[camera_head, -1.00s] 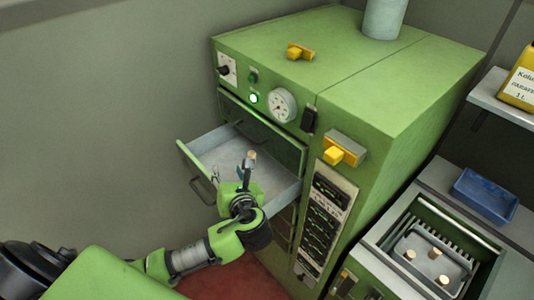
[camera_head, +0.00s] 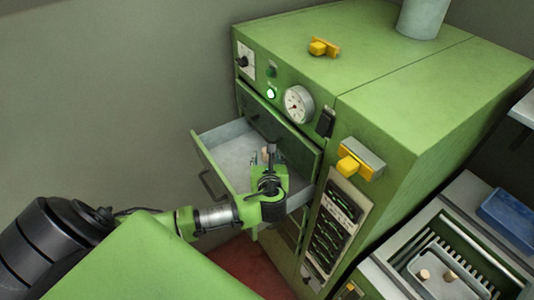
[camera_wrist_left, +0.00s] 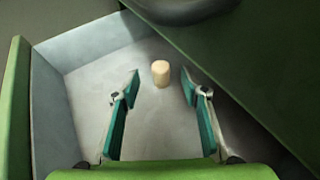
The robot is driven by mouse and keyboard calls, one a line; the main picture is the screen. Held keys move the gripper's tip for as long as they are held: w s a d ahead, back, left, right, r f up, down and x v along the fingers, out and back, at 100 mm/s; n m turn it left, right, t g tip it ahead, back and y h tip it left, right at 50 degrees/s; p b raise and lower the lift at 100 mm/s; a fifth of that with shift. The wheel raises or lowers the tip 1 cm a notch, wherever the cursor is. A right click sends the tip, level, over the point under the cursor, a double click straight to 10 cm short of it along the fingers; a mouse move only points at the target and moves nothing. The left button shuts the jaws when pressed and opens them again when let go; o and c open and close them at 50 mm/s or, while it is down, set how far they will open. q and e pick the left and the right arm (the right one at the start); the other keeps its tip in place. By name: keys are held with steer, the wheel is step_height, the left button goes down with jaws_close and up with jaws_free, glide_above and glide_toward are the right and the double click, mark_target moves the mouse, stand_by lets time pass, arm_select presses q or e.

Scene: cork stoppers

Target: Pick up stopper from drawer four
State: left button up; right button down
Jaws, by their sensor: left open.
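The cork stopper (camera_head: 265,153) is in the pulled-out drawer (camera_head: 225,146) of the green cabinet, partly hidden by my left gripper in the head view. In the left wrist view the pale stopper (camera_wrist_left: 161,73) stands upright on the bare grey drawer floor. My left gripper (camera_wrist_left: 162,82) is open, its teal fingers pointing toward the stopper. The stopper shows in the gap between the fingertips, slightly beyond them, with space on both sides. In the head view my left gripper (camera_head: 263,160) is over the drawer. My right gripper is not in view.
The green cabinet (camera_head: 430,95) rises behind the drawer, with a gauge (camera_head: 298,104) and a yellow handle (camera_head: 355,160). The dark drawer handle (camera_head: 212,188) is at the front. At lower right an open bin holds a tray with stoppers (camera_head: 424,274). A blue tray (camera_head: 508,214) is nearby.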

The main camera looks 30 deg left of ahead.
arm_select(q)
steer(key=shift+w+a, duration=0.15)
steer(key=shift+w+a+f+p, duration=0.1)
steer(key=shift+w+a+p, duration=0.15)
steer(key=shift+p, duration=0.1)
steer(key=x, duration=0.3)
steer(key=shift+d+f+p, duration=0.1)
steer(key=shift+f+p, duration=0.05)
steer(key=shift+p, duration=0.2)
steer(key=shift+w+f, duration=0.2)
steer(key=shift+w, duration=0.15)
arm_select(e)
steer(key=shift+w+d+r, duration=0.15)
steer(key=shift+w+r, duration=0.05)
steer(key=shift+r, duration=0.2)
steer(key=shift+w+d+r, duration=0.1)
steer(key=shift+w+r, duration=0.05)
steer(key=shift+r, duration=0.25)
arm_select(q)
steer(key=c, duration=0.8)
